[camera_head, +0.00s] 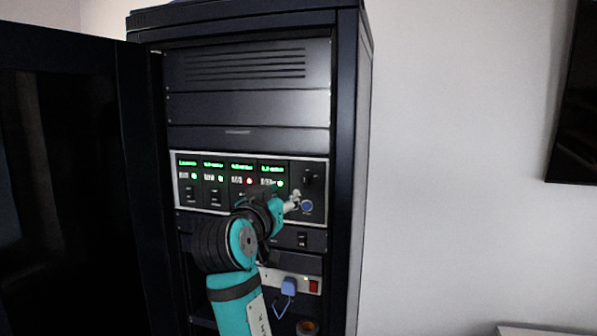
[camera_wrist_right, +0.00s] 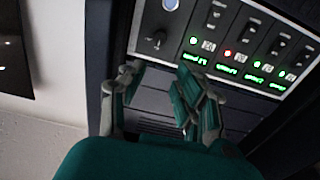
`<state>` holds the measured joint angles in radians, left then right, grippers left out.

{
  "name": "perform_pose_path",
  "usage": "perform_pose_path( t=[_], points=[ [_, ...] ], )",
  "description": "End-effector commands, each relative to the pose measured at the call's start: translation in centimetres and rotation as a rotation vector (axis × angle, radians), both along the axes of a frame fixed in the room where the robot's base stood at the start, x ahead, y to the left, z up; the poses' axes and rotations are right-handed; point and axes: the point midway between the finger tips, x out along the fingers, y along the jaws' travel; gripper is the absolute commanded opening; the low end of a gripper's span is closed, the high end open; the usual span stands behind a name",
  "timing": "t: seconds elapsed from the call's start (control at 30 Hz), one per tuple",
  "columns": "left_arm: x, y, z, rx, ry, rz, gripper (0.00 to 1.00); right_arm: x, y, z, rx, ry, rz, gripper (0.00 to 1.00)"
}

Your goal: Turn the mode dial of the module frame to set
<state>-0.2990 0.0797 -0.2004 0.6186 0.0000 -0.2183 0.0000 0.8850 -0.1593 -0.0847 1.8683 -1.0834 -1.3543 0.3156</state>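The module frame (camera_head: 250,183) is a light-edged panel in the rack with several modules, green displays and small lamps. Its black mode dial (camera_head: 309,178) is at the right end, above a round blue button (camera_head: 307,207). My right gripper (camera_head: 293,201) is in front of the panel, just below and left of the dial in the head view. In the wrist view the picture is turned over; the dial (camera_wrist_right: 157,40) lies beyond the gap between the open, empty fingers (camera_wrist_right: 160,76). They appear apart from it. My left gripper is not in view.
The rack (camera_head: 354,150) surrounds the panel, with its dark door (camera_head: 70,180) open at the left. Below are a black unit with a switch (camera_head: 302,239) and a power strip (camera_head: 300,281) with a blue plug (camera_head: 289,286).

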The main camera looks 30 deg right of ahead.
Motion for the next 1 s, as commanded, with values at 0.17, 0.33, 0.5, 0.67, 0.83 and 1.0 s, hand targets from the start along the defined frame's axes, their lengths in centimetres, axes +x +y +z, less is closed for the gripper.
perform_pose_path(
  t=[0.17,0.33,0.5,0.67,0.83,1.0],
  points=[
    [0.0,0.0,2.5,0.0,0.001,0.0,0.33,2.6,-3.2,0.5,-0.003,0.005,-0.004,0.33],
    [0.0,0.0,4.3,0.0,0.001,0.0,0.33,5.0,-6.1,0.5,-0.002,0.005,-0.004,0.33],
    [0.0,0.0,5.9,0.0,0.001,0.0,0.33,7.1,-8.5,0.4,-0.001,0.004,-0.002,0.33],
    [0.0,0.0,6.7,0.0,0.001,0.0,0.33,8.5,-10.0,0.3,-0.001,0.003,0.0,0.33],
    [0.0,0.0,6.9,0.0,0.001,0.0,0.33,9.0,-10.6,0.1,0.001,0.001,0.001,0.33],
    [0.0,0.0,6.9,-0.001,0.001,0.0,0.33,9.1,-10.6,0.0,0.0,0.0,0.001,0.33]
  ],
)
